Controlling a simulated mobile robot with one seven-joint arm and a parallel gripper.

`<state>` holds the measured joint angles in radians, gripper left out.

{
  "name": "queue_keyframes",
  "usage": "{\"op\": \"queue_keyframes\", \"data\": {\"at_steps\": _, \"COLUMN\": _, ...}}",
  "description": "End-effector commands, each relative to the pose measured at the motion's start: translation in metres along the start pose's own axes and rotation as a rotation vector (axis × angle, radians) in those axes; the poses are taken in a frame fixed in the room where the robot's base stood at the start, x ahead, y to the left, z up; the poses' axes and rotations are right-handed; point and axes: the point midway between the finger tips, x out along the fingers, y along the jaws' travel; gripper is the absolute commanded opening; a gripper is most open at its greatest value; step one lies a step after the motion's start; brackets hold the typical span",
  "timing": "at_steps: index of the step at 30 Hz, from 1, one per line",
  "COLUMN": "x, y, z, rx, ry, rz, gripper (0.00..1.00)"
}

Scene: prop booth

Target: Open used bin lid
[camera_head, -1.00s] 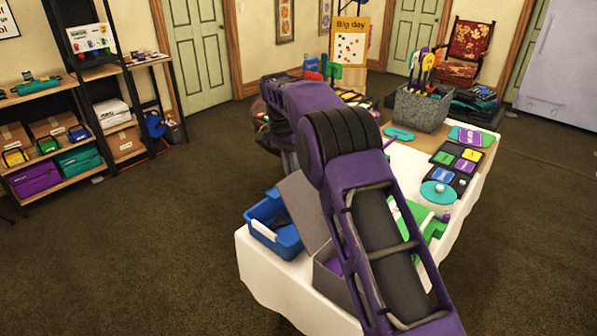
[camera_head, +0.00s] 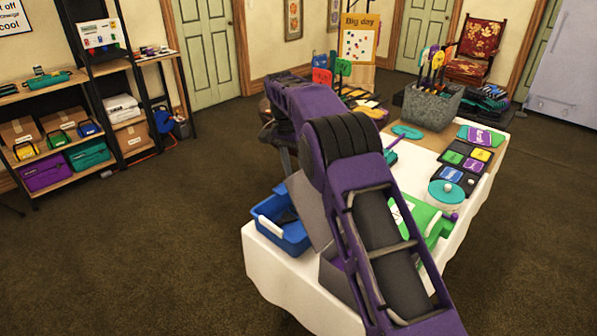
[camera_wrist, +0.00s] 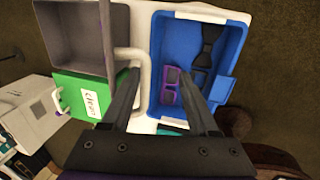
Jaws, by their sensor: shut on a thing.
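A grey bin (camera_wrist: 70,38) stands open at the upper left of the wrist view; its inside looks empty there. Its grey lid is a raised panel (camera_head: 309,208) beside my arm in the head view, and edge-on in the wrist view (camera_wrist: 106,35). A pale loop handle (camera_wrist: 146,68) sticks out from the lid toward the blue tub. My gripper (camera_wrist: 160,72) is at this handle, its two dark fingers spread apart with the handle by the left fingertip. The exact contact is unclear. My arm hides the gripper and part of the bin in the head view.
A blue tub (camera_wrist: 160,30) holding purple-framed glasses (camera_wrist: 171,86) and a dark bow tie (camera_wrist: 208,45) is close on the right. A green item labelled Clean (camera_wrist: 75,92) lies beside the bin. A grey basket (camera_head: 432,103) stands farther along the white-covered table. Floor at left is clear.

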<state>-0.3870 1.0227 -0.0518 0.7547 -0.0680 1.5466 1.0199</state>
Motion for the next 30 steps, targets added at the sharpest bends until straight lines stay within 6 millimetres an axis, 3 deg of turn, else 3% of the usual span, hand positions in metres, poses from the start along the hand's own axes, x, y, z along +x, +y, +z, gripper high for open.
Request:
{"op": "queue_keyframes", "data": {"at_steps": 14, "x": 0.002, "y": -0.002, "z": 0.002, "rx": -0.002, "ry": -0.006, "rz": 0.0, "gripper": 0.45}}
{"op": "queue_keyframes", "data": {"at_steps": 26, "x": -0.05, "y": -0.002, "z": 0.001, "rx": -0.002, "ry": -0.001, "rz": -0.006, "gripper": 0.45}}
{"op": "queue_keyframes", "data": {"at_steps": 30, "x": -0.059, "y": -0.002, "z": 0.0, "rx": -0.001, "ry": -0.002, "rz": -0.003, "gripper": 0.45}}
